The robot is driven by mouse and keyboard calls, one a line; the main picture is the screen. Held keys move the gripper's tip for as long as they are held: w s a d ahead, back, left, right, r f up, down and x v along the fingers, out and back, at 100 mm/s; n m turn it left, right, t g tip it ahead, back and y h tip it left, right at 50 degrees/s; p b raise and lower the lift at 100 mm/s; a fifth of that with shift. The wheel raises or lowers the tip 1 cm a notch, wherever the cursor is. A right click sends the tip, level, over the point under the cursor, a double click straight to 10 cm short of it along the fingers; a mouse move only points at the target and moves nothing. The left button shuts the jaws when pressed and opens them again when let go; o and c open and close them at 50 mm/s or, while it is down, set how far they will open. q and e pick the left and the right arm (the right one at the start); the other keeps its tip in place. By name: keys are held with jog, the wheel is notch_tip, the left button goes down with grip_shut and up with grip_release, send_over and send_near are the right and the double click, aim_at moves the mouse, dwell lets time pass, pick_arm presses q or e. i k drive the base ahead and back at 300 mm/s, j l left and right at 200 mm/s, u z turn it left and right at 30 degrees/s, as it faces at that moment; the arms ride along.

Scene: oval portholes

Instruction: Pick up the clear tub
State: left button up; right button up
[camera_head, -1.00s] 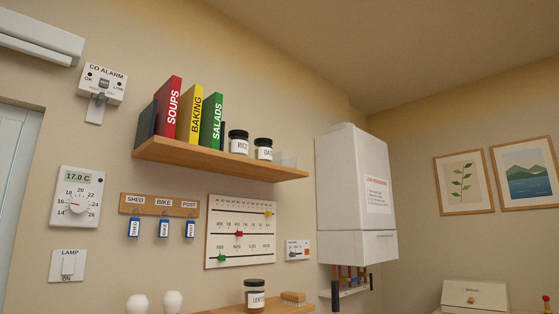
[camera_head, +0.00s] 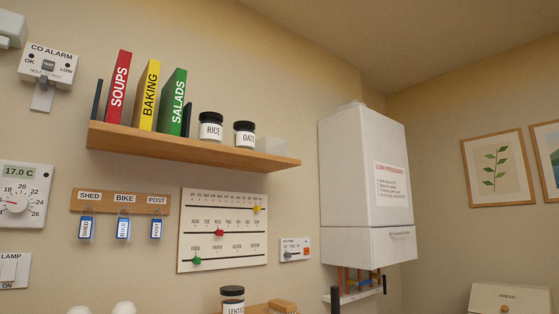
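The clear tub (camera_head: 272,146) is a small, see-through container near the right end of the wooden wall shelf (camera_head: 190,149). It stands just right of the oats jar (camera_head: 244,135) and is faint against the beige wall. Neither of my grippers is in the head view.
The shelf also holds a rice jar (camera_head: 211,128) and the books Soups (camera_head: 118,90), Baking (camera_head: 148,97) and Salads (camera_head: 172,102). A white boiler (camera_head: 350,180) hangs right of the shelf. A lentils jar (camera_head: 232,300) and a brush (camera_head: 283,306) are below.

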aim_at(268, 144)
jog(key=i+l, duration=0.25)
jog(key=l, duration=0.15)
jog(key=i+l+u, duration=0.1)
jog(key=i+l, duration=0.15)
jog(key=l, duration=0.15)
jog(key=i+l, duration=0.25)
jog(key=l, duration=0.15)
jog(key=i+l+u, duration=0.15)
jog(key=l, duration=0.25)
jog(key=i, duration=0.05)
